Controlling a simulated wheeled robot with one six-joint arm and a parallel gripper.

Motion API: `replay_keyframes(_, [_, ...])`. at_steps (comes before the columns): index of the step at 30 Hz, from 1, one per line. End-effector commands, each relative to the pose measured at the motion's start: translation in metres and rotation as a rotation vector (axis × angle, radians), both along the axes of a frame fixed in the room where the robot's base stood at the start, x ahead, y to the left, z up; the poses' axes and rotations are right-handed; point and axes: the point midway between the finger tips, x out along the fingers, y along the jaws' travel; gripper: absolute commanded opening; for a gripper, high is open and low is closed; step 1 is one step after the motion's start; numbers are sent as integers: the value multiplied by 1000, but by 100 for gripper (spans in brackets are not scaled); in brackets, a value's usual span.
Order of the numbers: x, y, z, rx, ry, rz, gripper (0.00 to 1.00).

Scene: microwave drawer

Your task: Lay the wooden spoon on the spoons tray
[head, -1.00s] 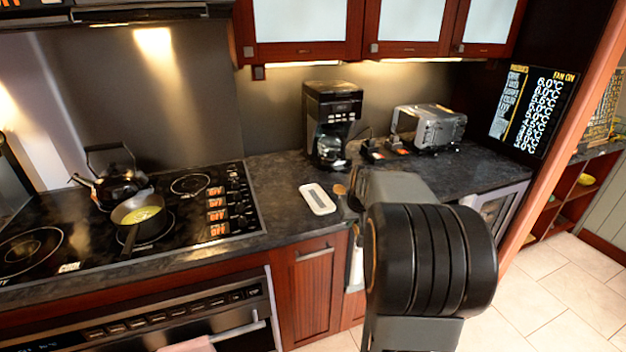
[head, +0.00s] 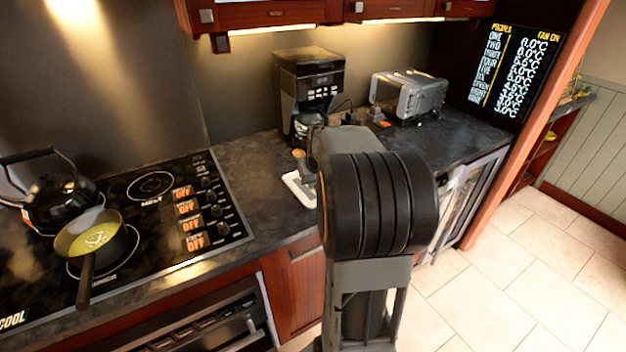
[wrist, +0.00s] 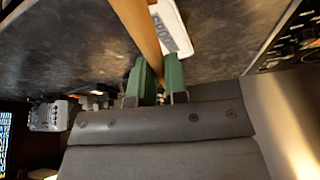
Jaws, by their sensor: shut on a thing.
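My gripper (wrist: 153,80) shows in the wrist view as two green fingers shut on the wooden spoon (wrist: 139,27). The spoon's pale brown handle runs up from the fingers and out of the frame. The white spoons tray (wrist: 174,30), with dark lettering, lies on the counter just right of the spoon in that view; the spoon overlaps its left edge. I cannot tell whether they touch. In the head view the tray (head: 293,187) is partly hidden behind my arm, which also hides the gripper. A small bit of the spoon (head: 299,154) shows just above the tray.
A coffee maker (head: 309,92) stands behind the tray, and a toaster (head: 408,95) is farther right. The stove (head: 150,215) on the left carries a pan (head: 97,238) and a black kettle (head: 55,203). Dark counter (head: 245,165) is bare left of the tray.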

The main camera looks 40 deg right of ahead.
Motion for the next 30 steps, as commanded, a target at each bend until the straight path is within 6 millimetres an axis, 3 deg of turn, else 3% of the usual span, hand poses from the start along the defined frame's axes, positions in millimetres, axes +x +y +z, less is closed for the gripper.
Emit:
replay_keyframes(14, [-2, 2, -11, -2, 0, 2, 0])
replay_keyframes(30, [-2, 2, -59, -2, 0, 2, 0])
